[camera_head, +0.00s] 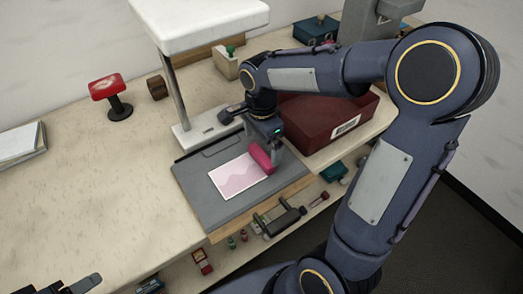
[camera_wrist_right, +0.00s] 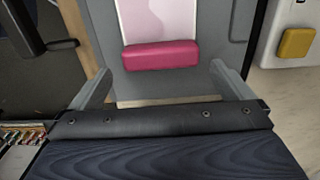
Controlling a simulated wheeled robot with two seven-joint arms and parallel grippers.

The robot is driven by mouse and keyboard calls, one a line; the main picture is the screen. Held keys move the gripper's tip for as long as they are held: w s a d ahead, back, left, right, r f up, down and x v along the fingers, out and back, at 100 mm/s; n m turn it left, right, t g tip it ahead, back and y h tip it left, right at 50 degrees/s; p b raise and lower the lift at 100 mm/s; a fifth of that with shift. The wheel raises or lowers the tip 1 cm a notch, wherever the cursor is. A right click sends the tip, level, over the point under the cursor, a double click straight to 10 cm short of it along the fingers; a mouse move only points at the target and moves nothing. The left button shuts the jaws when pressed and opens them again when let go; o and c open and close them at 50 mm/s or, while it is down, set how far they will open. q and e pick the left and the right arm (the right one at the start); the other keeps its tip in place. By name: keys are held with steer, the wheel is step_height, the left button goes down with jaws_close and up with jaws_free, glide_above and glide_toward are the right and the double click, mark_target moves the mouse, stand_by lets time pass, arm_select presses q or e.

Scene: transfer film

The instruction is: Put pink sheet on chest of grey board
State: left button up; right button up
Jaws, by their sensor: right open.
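The pink sheet (camera_head: 236,179) is pale with a darker pink pattern and lies over the grey board (camera_head: 200,203). A thick pink bar (camera_head: 262,157) sits at its right end. In the right wrist view the sheet (camera_wrist_right: 158,18) runs up from the bar (camera_wrist_right: 160,55), over the grey board (camera_wrist_right: 205,75). My right gripper (camera_wrist_right: 161,85) is open, its fingers spread to either side of the bar's near side, with nothing between them. In the head view it is at the bar (camera_head: 268,146). My left gripper (camera_head: 80,285) shows only partly at the lower left edge; its jaw opening is unclear.
A dark red box (camera_head: 330,120) stands right of the board. A white-topped stand (camera_head: 205,130) rises behind it. A red-topped stamp (camera_head: 107,88) is at the back left. Small items lie on the lower shelf (camera_head: 255,235).

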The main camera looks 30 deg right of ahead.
step_height(320, 180, up, 2)
steer(key=s+a+r+n+t+y, duration=0.1)
steer(key=s+a+n+t+y, duration=0.1)
steer(key=s+n, duration=0.5)
steer(key=s+a+r+n+t+y, duration=0.1)
steer(key=s+a+n+t, duration=0.1)
steer(key=s+n, duration=0.6)
steer(key=shift+s+r+n+t+y, duration=0.3)
steer(key=shift+s+t+y, duration=0.1)
steer(key=shift+s+t, duration=0.5)
